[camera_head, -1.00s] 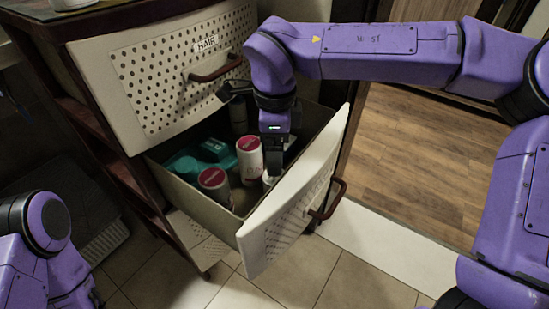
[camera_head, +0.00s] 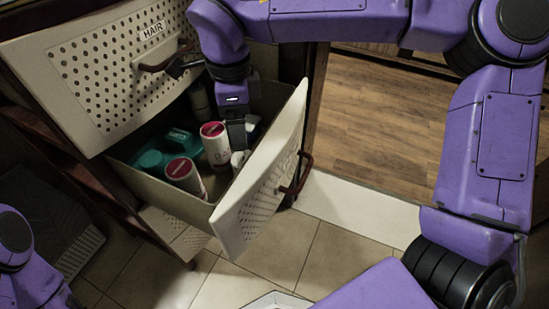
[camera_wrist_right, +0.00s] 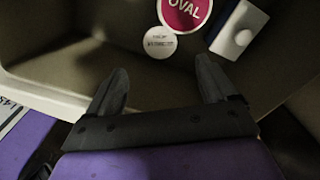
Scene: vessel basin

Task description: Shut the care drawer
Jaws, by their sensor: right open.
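The care drawer (camera_head: 258,190) is the lower drawer. It stands pulled well out below the HAIR drawer, with its pale perforated front tilted in view; its own label is too small to read. Its dark red handle (camera_head: 297,175) is on the outer side of the front. My right gripper (camera_head: 238,145) reaches down into the drawer just behind the front, among the contents. In the right wrist view its two fingers (camera_wrist_right: 160,88) are apart with nothing between them, over the drawer's inside. My left arm shows at the lower left edge; its gripper is out of view.
The drawer holds two white containers with red lids (camera_head: 215,145), a teal bottle (camera_head: 155,160) and a white box (camera_wrist_right: 239,28). The HAIR drawer (camera_head: 110,75) above has a projecting handle near my right wrist.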

